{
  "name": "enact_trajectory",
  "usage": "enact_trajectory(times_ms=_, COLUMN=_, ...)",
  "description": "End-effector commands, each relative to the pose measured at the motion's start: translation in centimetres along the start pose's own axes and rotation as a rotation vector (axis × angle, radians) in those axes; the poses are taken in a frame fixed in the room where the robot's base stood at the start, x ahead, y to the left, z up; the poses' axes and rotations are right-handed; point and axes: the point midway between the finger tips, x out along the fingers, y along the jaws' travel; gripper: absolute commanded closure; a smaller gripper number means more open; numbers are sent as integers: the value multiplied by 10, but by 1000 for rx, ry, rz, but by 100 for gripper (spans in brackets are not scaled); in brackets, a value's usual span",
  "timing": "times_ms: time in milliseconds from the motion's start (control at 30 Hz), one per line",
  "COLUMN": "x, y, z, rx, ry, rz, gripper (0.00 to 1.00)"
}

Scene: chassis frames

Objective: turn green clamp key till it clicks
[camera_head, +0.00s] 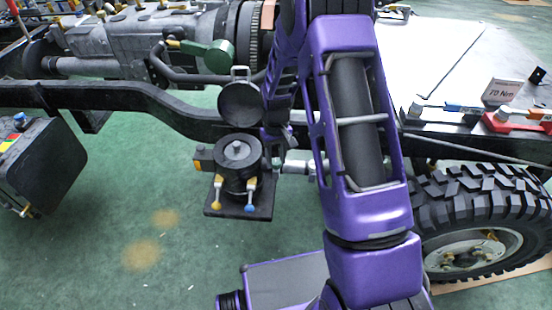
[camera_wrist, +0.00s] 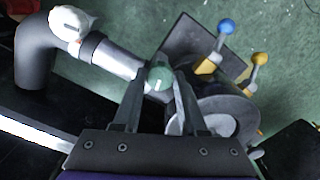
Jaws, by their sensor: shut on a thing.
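The green clamp key (camera_wrist: 158,78) shows in the wrist view as a small round green head with a pale mark on it. It sits on a light metal pipe joint (camera_wrist: 118,60) beside a round dark canister (camera_wrist: 218,115). My gripper (camera_wrist: 158,80) has one finger on each side of the key and is shut on it. In the head view my gripper (camera_head: 274,138) is beside the canister (camera_head: 238,165), partly hidden by my purple arm. I cannot make out the key clearly there.
Levers with a blue ball (camera_wrist: 227,26) and a yellow ball (camera_wrist: 259,59) stick out near the canister. A white slotted cap (camera_wrist: 72,22) sits on the pipe elbow. A black chassis rail (camera_head: 130,98) runs behind. A tyre (camera_head: 480,205) stands right; green floor is open left.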

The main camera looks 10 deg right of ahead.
Motion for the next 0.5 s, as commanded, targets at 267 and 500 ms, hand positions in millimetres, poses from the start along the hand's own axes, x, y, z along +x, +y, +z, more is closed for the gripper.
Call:
enact_trajectory(times_ms=267, x=0, y=0, z=0, rx=4, ry=0, rz=0, gripper=100)
enact_trajectory(times_ms=500, x=0, y=0, z=0, rx=3, ry=0, rz=0, gripper=37)
